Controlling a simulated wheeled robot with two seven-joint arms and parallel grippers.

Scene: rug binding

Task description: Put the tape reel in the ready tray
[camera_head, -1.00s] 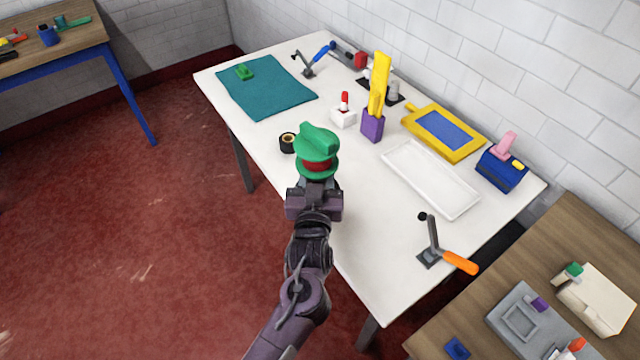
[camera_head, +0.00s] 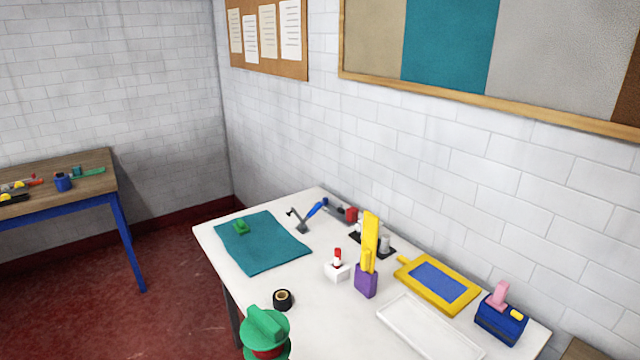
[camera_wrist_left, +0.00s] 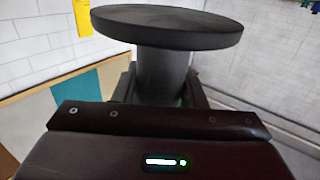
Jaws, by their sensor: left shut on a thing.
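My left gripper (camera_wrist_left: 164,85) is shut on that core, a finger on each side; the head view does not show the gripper. The white shallow tray (camera_head: 385,312), seemingly the ready tray, lies on the white table at the lower right, cut by the frame, and looks empty.
A black tape roll (camera_head: 283,299) lies near the reel. Behind stand a white block with a red knob (camera_head: 337,268), a purple holder (camera_head: 366,281), a yellow frame (camera_head: 440,284) and a blue dispenser (camera_head: 501,319). A teal mat (camera_head: 262,252) lies at the left.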

